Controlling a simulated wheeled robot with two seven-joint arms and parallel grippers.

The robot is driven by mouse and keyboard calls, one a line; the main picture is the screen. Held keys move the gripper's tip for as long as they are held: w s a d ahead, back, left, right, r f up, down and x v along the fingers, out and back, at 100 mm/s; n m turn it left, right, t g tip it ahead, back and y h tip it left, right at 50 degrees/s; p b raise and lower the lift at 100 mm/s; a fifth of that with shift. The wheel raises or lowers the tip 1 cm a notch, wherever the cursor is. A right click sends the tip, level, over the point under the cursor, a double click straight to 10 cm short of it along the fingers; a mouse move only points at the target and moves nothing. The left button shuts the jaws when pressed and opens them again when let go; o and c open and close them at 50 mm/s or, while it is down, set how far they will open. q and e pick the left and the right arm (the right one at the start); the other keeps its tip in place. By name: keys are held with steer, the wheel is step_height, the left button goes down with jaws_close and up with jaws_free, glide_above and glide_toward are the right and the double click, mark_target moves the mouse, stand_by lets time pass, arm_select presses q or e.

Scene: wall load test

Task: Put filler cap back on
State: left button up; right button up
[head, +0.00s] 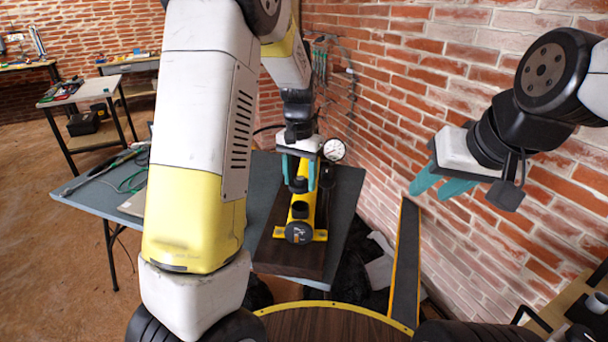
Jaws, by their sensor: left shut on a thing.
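A yellow hand pump (305,203) with black parts and a round black front end (299,233) lies on a dark wooden board on the grey table. My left gripper (299,184) is over the pump, its teal fingers pointing down. It is shut on a small dark piece that looks like the filler cap (299,185), mostly hidden between the fingers. A short black round part (300,210) shows on the pump just below and in front of it. I cannot tell whether the two touch. My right gripper (440,185) is raised before the brick wall, open and empty.
A white dial gauge (334,150) stands behind the pump, near my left gripper. The grey table (95,190) holds green cable at left. A brick wall (470,230) closes off the right side. A yellow-edged dark plank (405,260) stands beside the table.

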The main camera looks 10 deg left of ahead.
arm_select(q)
steer(key=shift+f, duration=2.85)
steer(key=shift+f, duration=0.15)
steer(key=o, duration=1.4)
steer(key=shift+o, duration=0.6)
steer(key=o, duration=0.4)
steer(key=shift+c, duration=0.2)
steer(key=shift+r, duration=3.55)
